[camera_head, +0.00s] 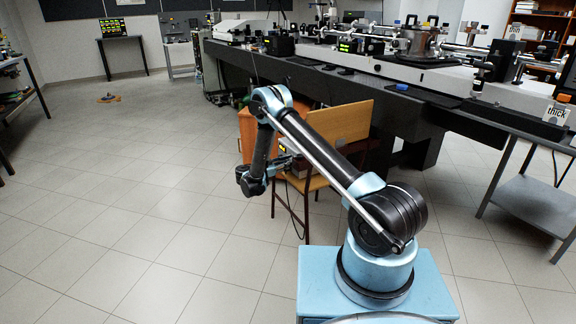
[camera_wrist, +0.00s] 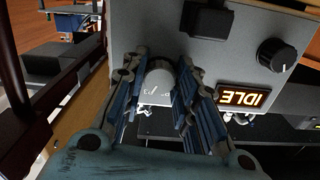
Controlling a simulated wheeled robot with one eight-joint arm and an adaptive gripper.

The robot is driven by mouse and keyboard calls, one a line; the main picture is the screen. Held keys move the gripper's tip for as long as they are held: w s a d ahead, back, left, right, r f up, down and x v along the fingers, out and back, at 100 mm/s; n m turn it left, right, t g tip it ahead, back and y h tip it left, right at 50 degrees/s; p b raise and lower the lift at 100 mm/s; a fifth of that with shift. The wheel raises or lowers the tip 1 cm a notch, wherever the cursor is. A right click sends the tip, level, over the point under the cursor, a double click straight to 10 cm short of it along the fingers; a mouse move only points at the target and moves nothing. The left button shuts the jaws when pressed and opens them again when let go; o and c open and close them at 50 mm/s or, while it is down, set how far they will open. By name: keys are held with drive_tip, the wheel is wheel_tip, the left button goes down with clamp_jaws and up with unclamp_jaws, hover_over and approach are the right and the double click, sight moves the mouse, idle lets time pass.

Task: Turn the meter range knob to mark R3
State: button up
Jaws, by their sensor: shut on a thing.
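In the wrist view, a grey rounded knob (camera_wrist: 160,72) sits on the face of a light grey meter panel (camera_wrist: 222,55). My gripper (camera_wrist: 161,60) has its two blue-padded fingers on either side of this knob, shut on it. Small dark marks show on a pale patch just below the knob, too small to read. I cannot tell which mark the knob points to. A black knob with a white line (camera_wrist: 277,55) is to the right on the same panel, apart from my fingers.
In the head view, my arm reaches toward a wooden chair (camera_head: 345,122), where a small lit amber display (camera_head: 283,147) shows. A long dark optics bench (camera_head: 400,112) stands behind.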

drive_tip(key=shift+n, duration=0.6)
drive_tip(key=o, duration=1.1)
drive_tip(key=shift+f, duration=0.1)
drive_tip(key=v, duration=1.2)
